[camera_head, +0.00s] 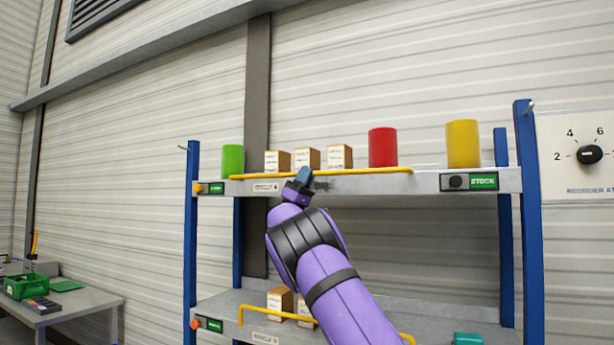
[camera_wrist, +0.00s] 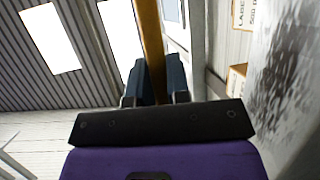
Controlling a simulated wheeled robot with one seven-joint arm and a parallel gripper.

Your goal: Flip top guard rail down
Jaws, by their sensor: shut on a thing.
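The top guard rail is a yellow bar (camera_head: 365,171) along the front edge of the upper shelf (camera_head: 425,183). It runs from near the green cylinder to just past the red one, at about the height of the shelf's front lip. My gripper (camera_head: 304,178) is at the middle of this bar, in front of the shelf. In the wrist view the yellow bar (camera_wrist: 150,45) passes between the two dark blue fingers of my gripper (camera_wrist: 156,82), which are shut on it. The fingers hide part of the bar.
On the upper shelf stand a green cylinder (camera_head: 233,160), several small boxes (camera_head: 339,157), a red cylinder (camera_head: 382,147) and a yellow cylinder (camera_head: 463,144). A lower yellow rail (camera_head: 262,312) fronts the lower shelf. Blue posts (camera_head: 528,230) flank the rack. A workbench (camera_head: 85,302) stands left.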

